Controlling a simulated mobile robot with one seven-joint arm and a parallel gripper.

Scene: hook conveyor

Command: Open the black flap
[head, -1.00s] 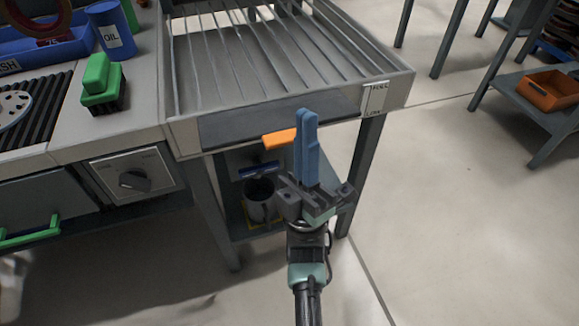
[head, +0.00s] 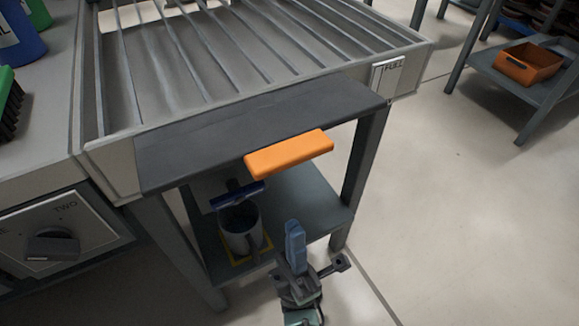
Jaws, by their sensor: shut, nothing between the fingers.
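The black flap (head: 200,145) is a flat dark panel along the front edge of the grey slatted rack. It now projects forward, with its upper face showing. An orange handle (head: 290,154) sticks out from its front edge. My gripper (head: 293,235), with blue fingers, is below and in front of the orange handle, apart from it. Its fingers are together and hold nothing.
A lower shelf (head: 310,200) under the rack holds a grey mug (head: 240,228) and a blue-edged tool (head: 236,196). A control panel with a black knob (head: 52,246) is at left. An orange bin (head: 528,62) stands on a shelf at right. The floor at right is clear.

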